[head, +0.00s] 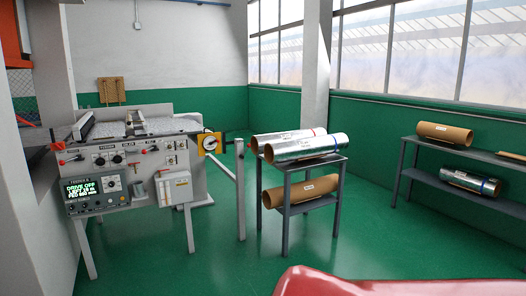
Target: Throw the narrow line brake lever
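The machine (135,160) stands at the left on grey legs, with a grey front panel of knobs, switches and small levers. A dark lever (70,159) with a red end is at the panel's left. Another small lever (164,171) with a red tip is at its right, above a pale box. The labels are too small to read, so I cannot tell which lever is the narrow line brake. A display (80,189) on the lower left shows green text that starts with "DRIVE OFF". Neither of my grippers is in view.
A grey stand (287,196) right of the machine carries two foil rolls (305,145), with a brown roll (300,189) below. A rack (408,172) at the right wall holds more rolls. A grey post (240,190) stands beside the machine. Green floor (200,260) in front is open.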

